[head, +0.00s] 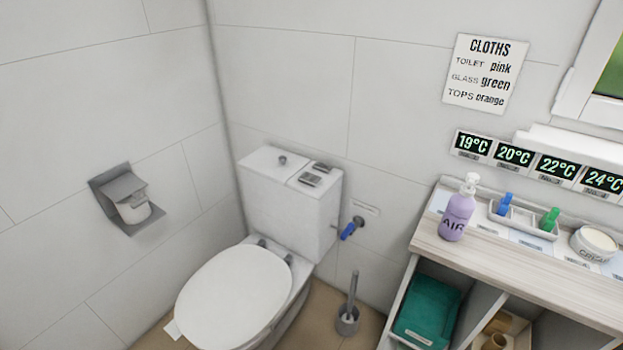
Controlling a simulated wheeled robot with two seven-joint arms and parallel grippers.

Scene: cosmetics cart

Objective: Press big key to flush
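A white toilet (235,300) with its lid down stands in the corner. Its cistern (290,215) is behind the lid, against the wall. On top of the cistern, at the right, are two grey flush keys: a larger-looking one (310,180) at the front and a smaller-looking one (321,167) behind it. A small round grey knob (282,160) sits on the left part of the cistern top. Neither of my grippers shows in the head view.
A blue-handled valve (351,228) sticks out right of the cistern. A toilet brush (348,310) stands on the floor. A cart (470,260) with a purple AIR bottle (457,212) is at the right. A paper holder (125,200) is on the left wall. The space above the cistern is clear.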

